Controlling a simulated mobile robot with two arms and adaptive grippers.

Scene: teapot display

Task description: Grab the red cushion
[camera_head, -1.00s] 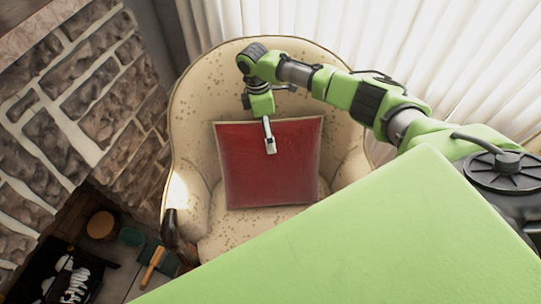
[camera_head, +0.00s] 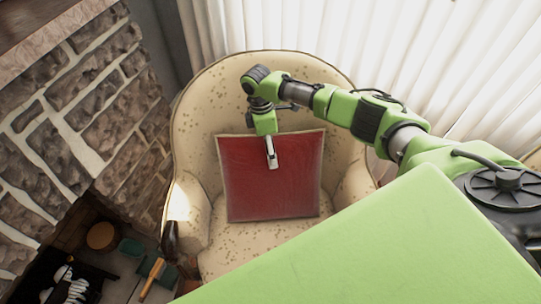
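The red cushion (camera_head: 255,190), square with a pale edge, leans upright against the back of a beige spotted armchair (camera_head: 215,110). My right arm comes in from the right, and its gripper (camera_head: 272,161) hangs in front of the cushion's upper middle part. The fingers look like one narrow pale bar from this angle, so I cannot tell if they are open or shut, or if they touch the cushion. Most of the cushion is uncovered. My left gripper is not in view.
A stone fireplace wall (camera_head: 95,110) stands on the left. By its foot are a round wooden piece (camera_head: 101,236) and a wood-handled tool (camera_head: 152,279). A white pleated curtain (camera_head: 440,60) hangs behind the chair. My green body panel covers the lower right.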

